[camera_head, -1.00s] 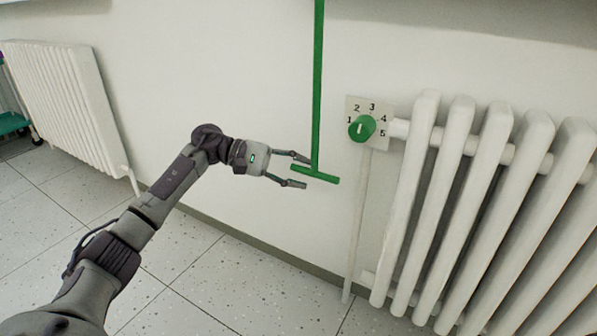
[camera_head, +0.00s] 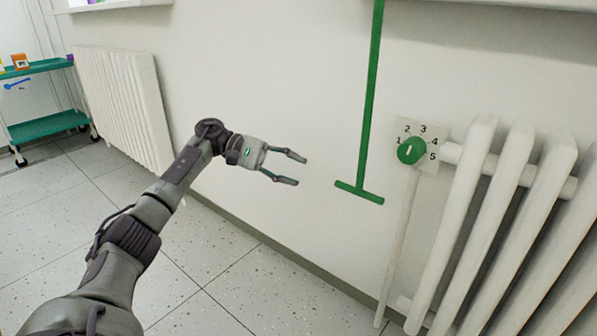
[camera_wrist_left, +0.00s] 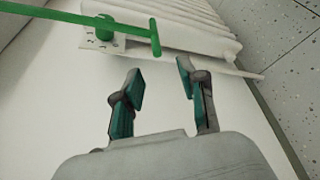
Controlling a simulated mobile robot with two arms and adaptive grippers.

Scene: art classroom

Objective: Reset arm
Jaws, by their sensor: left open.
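My left gripper (camera_head: 301,170) is open and empty in front of the white wall, its fingers pointing right. In the left wrist view its two fingers (camera_wrist_left: 158,85) are spread with nothing between them. A green T-shaped handle (camera_head: 368,110) hangs down along the wall, to the right of the gripper and apart from it. The handle also shows in the left wrist view (camera_wrist_left: 75,17), beyond the fingertips. My right gripper is not in view.
A white radiator (camera_head: 470,205) stands at the right, with a green numbered knob (camera_head: 411,150) on its valve. Another radiator (camera_head: 125,105) is at the left wall. A green cart (camera_head: 48,126) stands at the far left. The tiled floor (camera_head: 60,215) between is clear.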

